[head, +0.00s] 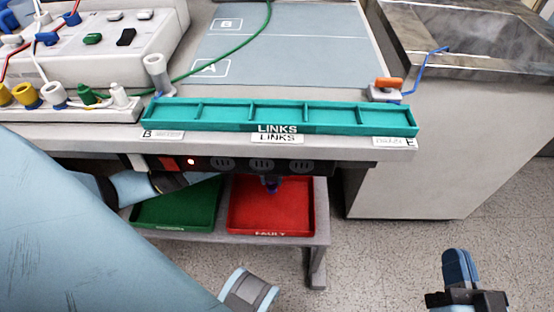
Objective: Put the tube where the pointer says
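A thin green tube (215,62) runs from the white device's front, over the blue-grey mat and out at the top. A short blue tube (428,62) rises from a small holder with an orange cap (389,84) at the right table corner. I cannot tell which tube the task means, and no clear pointer shows. My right gripper (461,268) is over the floor at the lower right, apart from everything; its blue fingers overlap, so its opening is unclear. My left arm reaches under the table edge; its gripper cannot be made out clearly.
A teal tray (278,103) with several compartments, labelled LINKS, lies along the front edge. The mat (290,62) has areas A and B. A white device (98,50) with coloured sockets stands left.

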